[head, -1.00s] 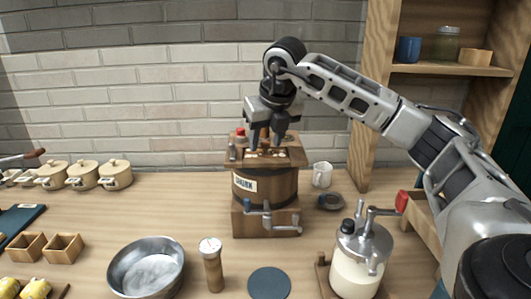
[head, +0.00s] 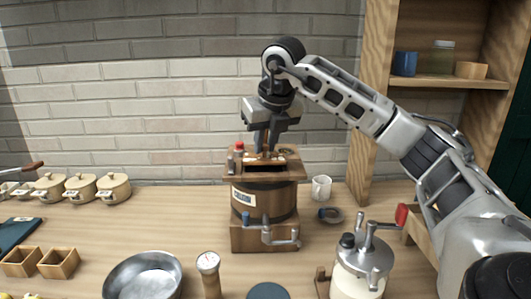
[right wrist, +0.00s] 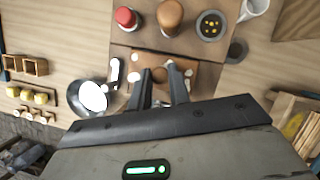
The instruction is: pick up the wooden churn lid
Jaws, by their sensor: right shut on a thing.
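The wooden churn (head: 264,200) stands on the table with a crank on its front. The wooden churn lid (head: 266,157) is at its top, and a dark opening shows in front of it. My right gripper (head: 264,151) comes down from above and is shut on the lid's knob. How far the lid is clear of the churn is hard to tell. My left gripper is not in view.
A red-capped shaker (head: 239,152) stands on the churn top's left side. A white mug (head: 321,188) is to the right, a glass jar with a crank (head: 362,265) front right, and a metal bowl (head: 143,277) front left. A wooden shelf (head: 450,82) stands at the right.

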